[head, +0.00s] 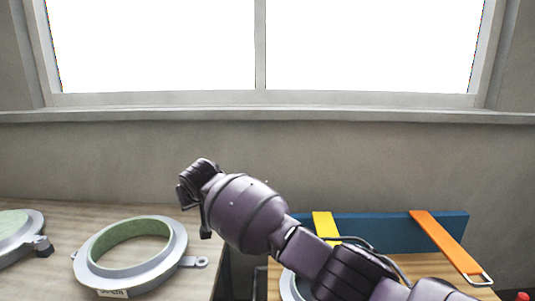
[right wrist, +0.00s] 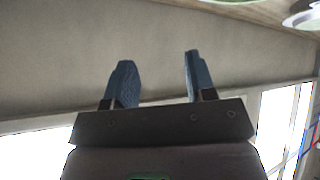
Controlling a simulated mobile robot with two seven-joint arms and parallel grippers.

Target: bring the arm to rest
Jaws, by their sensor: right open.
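My right arm reaches in from the lower right in the head view. Its right gripper (head: 193,200) is in the air in front of the grey wall, up and right of a ring mould on the left table. In the right wrist view the right gripper (right wrist: 158,72) shows two blue fingers well apart, with nothing between them. My left gripper is in neither view.
The grey ring mould (head: 88,262) with a green inner face lies on the left table (head: 50,285). Another mould (head: 32,227) is cut off at the left edge. A blue panel (head: 390,228), a yellow strip (head: 323,224) and an orange strip (head: 440,238) are at right.

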